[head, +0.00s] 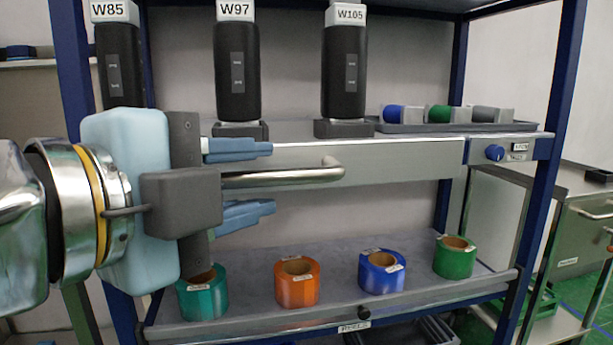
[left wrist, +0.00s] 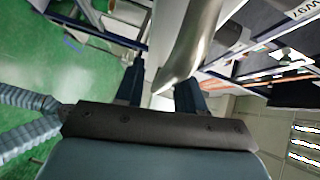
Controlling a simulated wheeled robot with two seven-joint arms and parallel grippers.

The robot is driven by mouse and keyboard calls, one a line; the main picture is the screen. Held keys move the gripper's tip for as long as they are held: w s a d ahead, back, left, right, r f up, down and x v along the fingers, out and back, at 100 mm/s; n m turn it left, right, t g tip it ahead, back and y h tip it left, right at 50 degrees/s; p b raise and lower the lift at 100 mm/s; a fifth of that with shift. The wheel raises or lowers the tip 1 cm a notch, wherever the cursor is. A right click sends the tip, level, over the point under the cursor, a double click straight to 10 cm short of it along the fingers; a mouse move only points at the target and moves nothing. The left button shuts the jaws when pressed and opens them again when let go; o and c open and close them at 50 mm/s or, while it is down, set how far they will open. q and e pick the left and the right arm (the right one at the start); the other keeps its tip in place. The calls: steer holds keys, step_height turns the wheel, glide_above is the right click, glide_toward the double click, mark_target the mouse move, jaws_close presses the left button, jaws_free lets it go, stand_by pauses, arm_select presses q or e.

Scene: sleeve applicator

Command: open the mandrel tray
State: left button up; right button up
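The mandrel tray shows a grey metal front (head: 400,160) below the upper shelf, with a bent steel bar handle (head: 310,176). Three black mandrels labelled W85 (head: 120,65), W97 (head: 237,75) and W105 (head: 343,75) stand upright above it. My left gripper (head: 258,180) is at the handle's left part, one blue finger above the bar and one below, with visible gaps. In the left wrist view the handle (left wrist: 188,50) runs in between the two spread fingers (left wrist: 160,92); contact cannot be made out. The handle's left end is hidden by the gripper. My right gripper is not in view.
A lower shelf (head: 330,270) holds teal (head: 203,297), orange (head: 297,287), blue (head: 382,278) and green (head: 454,262) rolls. Blue rack posts flank the front. A steel cart (head: 580,225) stands right.

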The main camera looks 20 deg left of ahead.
arm_select(q)
steer(key=v, duration=1.3)
steer(key=shift+s+p, duration=0.4)
